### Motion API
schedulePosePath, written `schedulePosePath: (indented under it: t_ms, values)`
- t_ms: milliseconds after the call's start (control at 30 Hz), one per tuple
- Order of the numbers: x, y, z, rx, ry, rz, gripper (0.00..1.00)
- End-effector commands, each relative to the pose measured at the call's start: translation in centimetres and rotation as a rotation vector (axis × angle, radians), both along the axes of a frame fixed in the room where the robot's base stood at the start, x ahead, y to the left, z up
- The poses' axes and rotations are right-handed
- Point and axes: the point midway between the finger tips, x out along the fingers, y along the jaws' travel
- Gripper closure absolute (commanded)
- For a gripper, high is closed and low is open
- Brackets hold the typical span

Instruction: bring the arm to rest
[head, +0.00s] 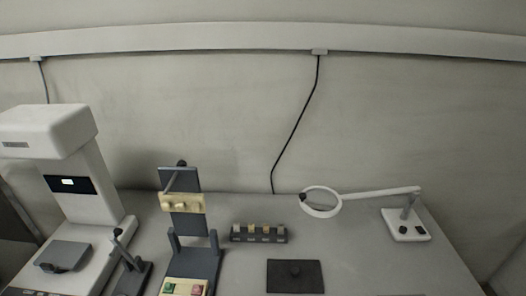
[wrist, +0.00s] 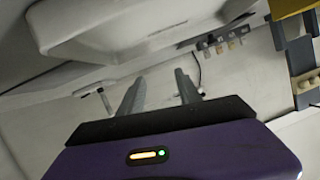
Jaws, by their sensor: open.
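My gripper (wrist: 158,80) shows in the wrist view, its two grey fingers apart with nothing between them. Beyond the fingertips are wall and bench surfaces, seen tilted. My arm and gripper do not show in the head view. The fingers touch nothing that I can see.
A white machine (head: 82,170) stands at the left, also large in the wrist view (wrist: 120,25). A dark fixture (head: 188,225) with a cream block, a small rack (head: 258,236) of blanks, a black plate (head: 295,277) and a magnifier lamp (head: 410,220) stand on the grey bench (head: 360,240).

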Motion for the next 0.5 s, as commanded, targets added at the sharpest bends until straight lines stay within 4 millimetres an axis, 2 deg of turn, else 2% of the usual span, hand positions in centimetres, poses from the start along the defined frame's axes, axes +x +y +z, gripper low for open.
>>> schedulePosePath:
  t_ms: [33,233,500]
  values:
    - [-2.1,-0.3,0.1,-0.001,-0.019,-0.047,0.59]
    - [-9.0,-1.3,2.9,-0.019,-0.136,-0.176,0.59]
    - [-18.1,-0.3,7.7,-0.071,-0.245,-0.19,0.59]
